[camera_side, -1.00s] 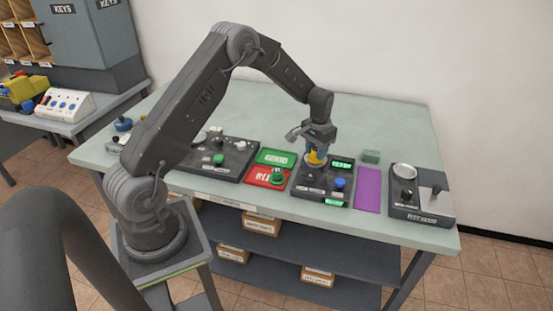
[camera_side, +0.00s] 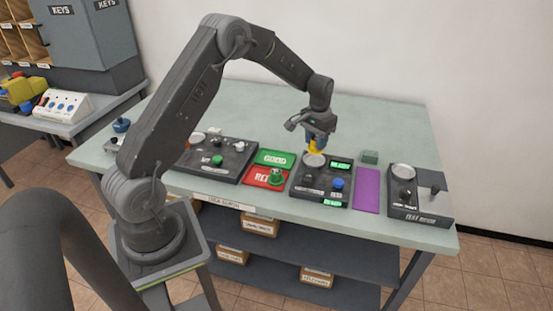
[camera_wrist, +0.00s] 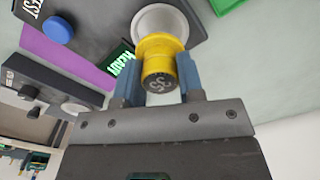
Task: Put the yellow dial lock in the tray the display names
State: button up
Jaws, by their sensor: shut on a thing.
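My gripper (camera_side: 318,137) is shut on the yellow dial lock (camera_side: 316,148), just above the round pale plate (camera_side: 313,160) of the dark test unit (camera_side: 312,188). The wrist view shows the lock (camera_wrist: 160,55) between two blue fingers, with a dark numbered dial facing the camera and the plate (camera_wrist: 165,18) behind it. The unit has green displays; the upper one (camera_side: 340,165) is too small to read surely in the side view, and the wrist view shows it (camera_wrist: 121,66) cut off. A green tray (camera_side: 275,158) and a red tray (camera_side: 266,177) lie left of the unit.
A purple mat (camera_side: 367,190) and another dark device (camera_side: 420,205) lie to the right. The back of the table (camera_side: 390,125) is clear.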

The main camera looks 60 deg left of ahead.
send_over(266, 158)
jog(key=shift+f, duration=2.5)
jog(key=shift+f, duration=0.3)
jog(key=shift+f, duration=0.35)
jog(key=shift+f, duration=0.4)
jog(key=shift+f, duration=0.1)
